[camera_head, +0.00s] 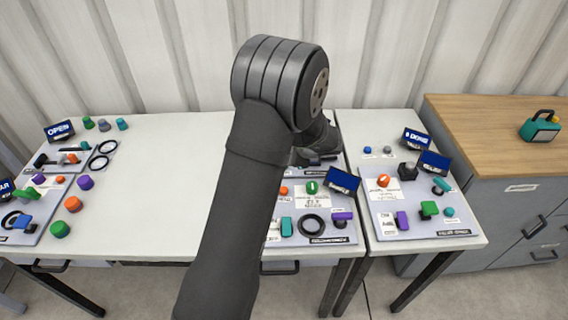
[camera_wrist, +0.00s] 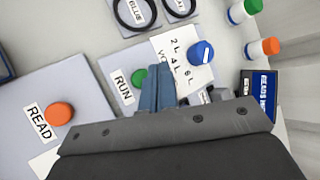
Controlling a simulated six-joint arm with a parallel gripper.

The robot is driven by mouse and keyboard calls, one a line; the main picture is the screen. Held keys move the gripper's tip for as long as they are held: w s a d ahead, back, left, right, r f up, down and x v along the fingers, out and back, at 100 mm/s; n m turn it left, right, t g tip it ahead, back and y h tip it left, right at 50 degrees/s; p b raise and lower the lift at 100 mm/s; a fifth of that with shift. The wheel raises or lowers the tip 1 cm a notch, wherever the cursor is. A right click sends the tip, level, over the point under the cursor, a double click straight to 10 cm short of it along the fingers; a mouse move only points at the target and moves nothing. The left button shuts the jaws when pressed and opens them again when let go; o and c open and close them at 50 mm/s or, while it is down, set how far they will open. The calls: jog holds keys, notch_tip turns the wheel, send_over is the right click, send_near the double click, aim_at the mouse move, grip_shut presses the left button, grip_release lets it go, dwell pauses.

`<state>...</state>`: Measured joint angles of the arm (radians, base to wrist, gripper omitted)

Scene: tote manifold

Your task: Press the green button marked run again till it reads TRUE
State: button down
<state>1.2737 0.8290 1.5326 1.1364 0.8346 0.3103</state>
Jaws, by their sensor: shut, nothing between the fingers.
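In the wrist view, a round green button (camera_wrist: 138,79) sits beside a white label reading RUN (camera_wrist: 122,87) on a pale grey plate. My gripper (camera_wrist: 158,74) is shut and empty, its blue-grey fingertips just right of the green button in that picture. Whether they touch the plate or hover above it, I cannot tell. A small dark blue display (camera_wrist: 265,92) is at the right, seen turned sideways; its text seems to begin with READS and the rest is not legible. In the head view, my arm hides this button, and the fingers are not clear.
An orange button (camera_wrist: 59,114) by a READ label is at the left in the wrist view. A blue knob (camera_wrist: 201,52) stands on a scale card right of the fingers. Green-capped (camera_wrist: 244,10) and orange-capped (camera_wrist: 263,48) items stand beyond. The white table (camera_head: 160,200) is clear at its middle.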

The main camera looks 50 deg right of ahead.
jog(key=shift+f, duration=0.15)
dwell(0.6)
jog(key=shift+f, duration=0.3)
jog(key=shift+f, duration=0.75)
dwell(0.9)
jog(key=shift+r, duration=0.1)
dwell(0.4)
jog(key=shift+r, duration=1.1)
jog(key=shift+r, duration=2.5)
